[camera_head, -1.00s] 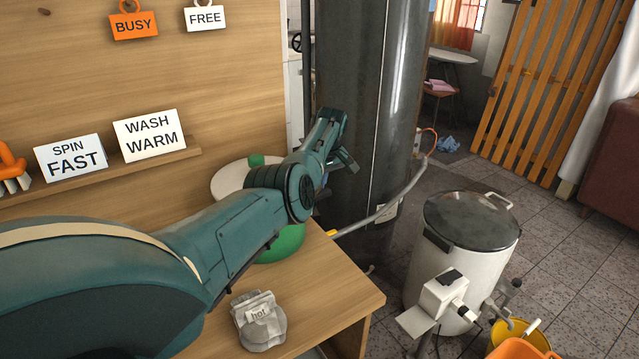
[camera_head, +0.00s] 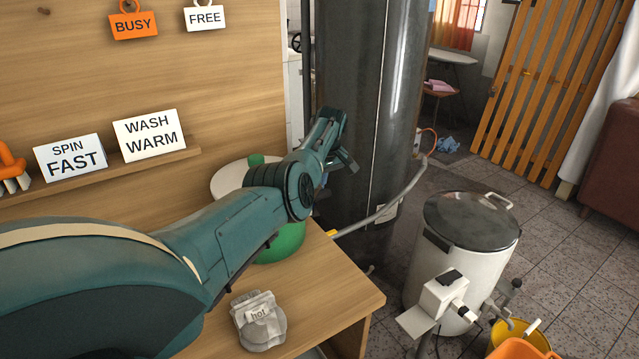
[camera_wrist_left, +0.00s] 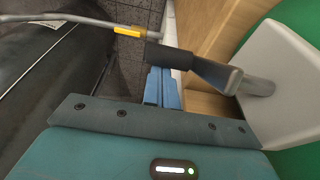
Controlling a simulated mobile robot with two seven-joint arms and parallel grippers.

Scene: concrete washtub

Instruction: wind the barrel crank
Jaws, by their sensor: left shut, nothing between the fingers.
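A green barrel (camera_head: 284,243) stands on the wooden table behind my left arm, which hides much of it; green also shows at the right of the left wrist view (camera_wrist_left: 300,160). There, a crank with a dark grip (camera_wrist_left: 215,72) and a grey rod sticks out from a white block (camera_wrist_left: 275,95) at the barrel. My left gripper (camera_wrist_left: 164,76) has its blue fingers shut and empty, their tips right by the dark grip; I cannot tell whether they touch. In the head view the left gripper (camera_head: 347,161) is beyond the barrel, in front of the dark column. My right gripper is out of view.
A tall dark cylinder (camera_head: 365,120) stands close behind the gripper, with a grey hose (camera_head: 395,203) curving past. A white lidded tub (camera_head: 465,255) is on the floor to the right.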

